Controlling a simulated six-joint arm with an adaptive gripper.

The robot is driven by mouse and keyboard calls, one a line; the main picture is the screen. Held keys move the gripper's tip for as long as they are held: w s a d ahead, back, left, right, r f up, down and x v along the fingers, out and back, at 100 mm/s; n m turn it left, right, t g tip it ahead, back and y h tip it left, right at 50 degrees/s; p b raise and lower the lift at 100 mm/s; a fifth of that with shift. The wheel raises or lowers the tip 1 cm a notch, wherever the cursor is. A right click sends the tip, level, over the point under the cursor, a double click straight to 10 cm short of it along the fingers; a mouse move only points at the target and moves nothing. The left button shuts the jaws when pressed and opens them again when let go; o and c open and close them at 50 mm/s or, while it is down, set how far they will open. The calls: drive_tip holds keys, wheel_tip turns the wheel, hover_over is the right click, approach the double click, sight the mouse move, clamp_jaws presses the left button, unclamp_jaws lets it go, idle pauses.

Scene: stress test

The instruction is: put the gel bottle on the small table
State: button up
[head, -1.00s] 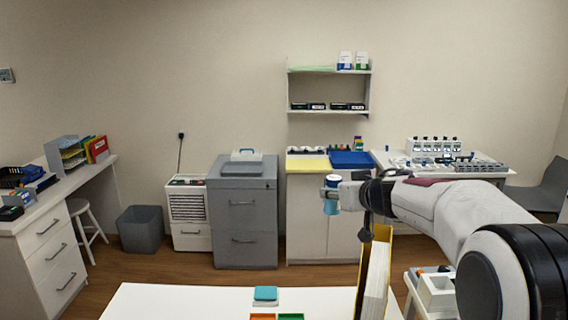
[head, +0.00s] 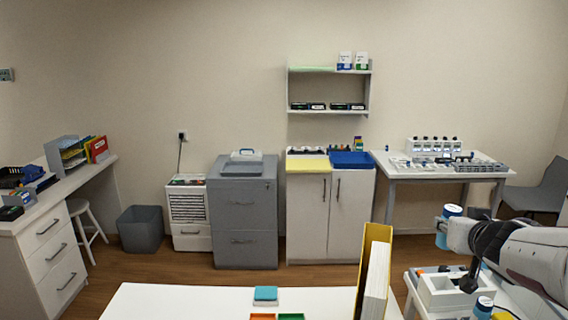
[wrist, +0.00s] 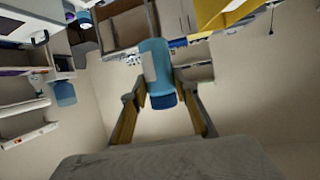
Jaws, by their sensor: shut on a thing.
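The gel bottle (head: 449,226) has a teal-blue body, a pale label and a blue cap, and is held in the air at the right of the head view. My gripper (head: 447,234) is shut on it. In the wrist view the bottle (wrist: 158,70) sits between the two fingers, its dark blue cap toward the camera. A low white table (head: 412,282) stands below at the lower right, partly hidden by my arm; I cannot tell for sure that it is the small table.
A white open box (head: 440,296) and another blue-capped bottle (head: 484,303) stand on the low table at right. A yellow binder (head: 372,270) stands upright on the white front table (head: 170,302). A white bench (head: 400,165) with lab items is at the back right.

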drive_tip(key=s+d+f+m+g+h, duration=0.1)
drive_tip(key=s+d+f+m+h, duration=0.1)
drive_tip(key=s+d, duration=0.2)
drive_tip(key=s+d+f+m+g+h, duration=0.1)
drive_tip(key=s+d, duration=0.3)
drive_tip(key=s, duration=0.7)
drive_tip(key=s+d+f+m+h, duration=0.2)
drive_tip(key=s+d+f+h, duration=0.1)
drive_tip(key=s, duration=0.4)
drive_tip(key=shift+s+d+f+m+g, duration=0.15)
drive_tip(key=shift+d+f+m+g, duration=0.1)
drive_tip(key=shift+d+m+g, duration=0.25)
drive_tip(key=shift+r, duration=0.15)
